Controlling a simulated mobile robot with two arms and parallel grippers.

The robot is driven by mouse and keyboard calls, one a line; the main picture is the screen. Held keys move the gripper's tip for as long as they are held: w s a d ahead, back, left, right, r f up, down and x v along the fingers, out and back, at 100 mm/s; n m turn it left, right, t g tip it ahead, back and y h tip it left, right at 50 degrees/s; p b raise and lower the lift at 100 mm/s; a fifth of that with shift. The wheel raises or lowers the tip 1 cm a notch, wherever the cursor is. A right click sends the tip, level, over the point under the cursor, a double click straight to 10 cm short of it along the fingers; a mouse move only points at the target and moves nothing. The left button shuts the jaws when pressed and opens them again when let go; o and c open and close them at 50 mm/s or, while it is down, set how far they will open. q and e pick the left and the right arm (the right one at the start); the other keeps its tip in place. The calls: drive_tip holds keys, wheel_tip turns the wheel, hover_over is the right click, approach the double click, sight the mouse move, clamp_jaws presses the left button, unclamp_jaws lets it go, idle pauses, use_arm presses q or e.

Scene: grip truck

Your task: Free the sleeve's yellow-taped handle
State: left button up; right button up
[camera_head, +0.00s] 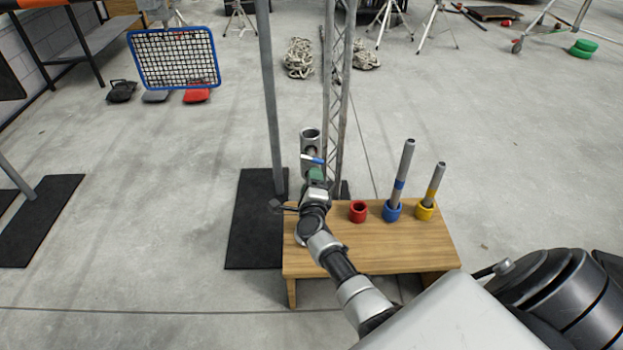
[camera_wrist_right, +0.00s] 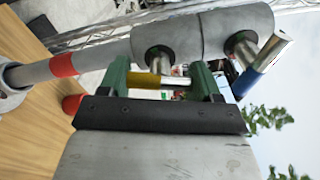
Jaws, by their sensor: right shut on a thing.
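The grey sleeve (camera_head: 310,138) stands upright beyond the bench in the head view, its top end open. In the right wrist view the sleeve (camera_wrist_right: 220,32) lies sideways, with a red-taped pole (camera_wrist_right: 63,66) at its left end. Two short stems stick out of the sleeve. One carries the blue-taped handle (camera_wrist_right: 262,68); the other leads to the yellow-taped handle (camera_wrist_right: 146,81). My right gripper (camera_wrist_right: 163,82), with green fingers, is shut on the yellow-taped handle, which spans between the fingers. It also shows in the head view (camera_head: 315,176). My left gripper is not in view.
A wooden bench (camera_head: 375,254) holds an empty red cup (camera_head: 358,211), a blue cup (camera_head: 392,211) and a yellow cup (camera_head: 425,211), the latter two with rods. A lattice mast (camera_head: 337,90) and grey post (camera_head: 270,90) stand close to the sleeve.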

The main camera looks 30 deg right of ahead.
drive_tip(key=n+p, duration=0.2)
drive_tip(key=n, duration=0.2)
drive_tip(key=shift+n, duration=0.3)
drive_tip(key=n+p, duration=0.2)
drive_tip(key=n, duration=0.2)
drive_tip(key=shift+n, duration=0.3)
drive_tip(key=n+p, duration=0.1)
drive_tip(key=n, duration=0.2)
drive_tip(key=shift+n, duration=0.3)
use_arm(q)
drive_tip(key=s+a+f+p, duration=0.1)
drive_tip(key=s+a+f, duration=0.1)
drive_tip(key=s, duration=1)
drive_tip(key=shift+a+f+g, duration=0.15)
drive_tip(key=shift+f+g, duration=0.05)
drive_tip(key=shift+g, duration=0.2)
use_arm(e)
drive_tip(key=shift+n, duration=2.2)
drive_tip(key=o, duration=0.9)
